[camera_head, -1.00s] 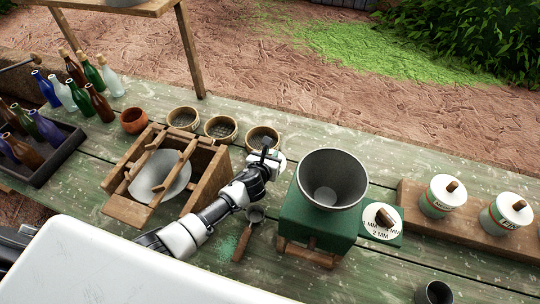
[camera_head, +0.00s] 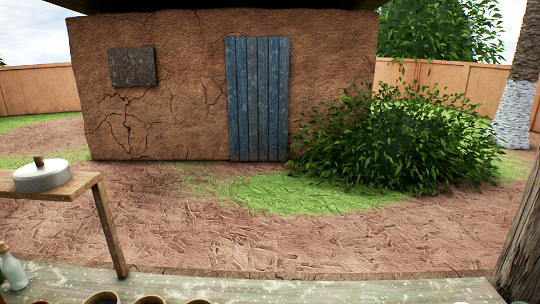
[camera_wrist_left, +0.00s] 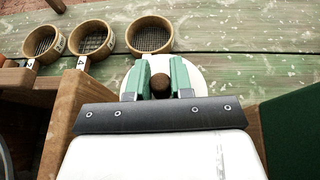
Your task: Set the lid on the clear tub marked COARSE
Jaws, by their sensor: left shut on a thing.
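In the left wrist view, a round white lid (camera_wrist_left: 198,84) with a dark brown knob lies under the green-padded fingers of my left gripper (camera_wrist_left: 160,82). The fingers are shut on the knob, one on each side. The lid is beyond the wooden frame and near the sieves; whether it touches the table is unclear. The clear tub marked COARSE does not show in either current view. My right gripper is not in view.
Several round sieves (camera_wrist_left: 150,34) stand on the green weathered table (camera_wrist_left: 240,60). A wooden frame (camera_wrist_left: 62,125) is at left and a dark green body (camera_wrist_left: 292,130) at right. In the head view, a wooden shelf (camera_head: 75,186) bears a pale lidded pot (camera_head: 42,179).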

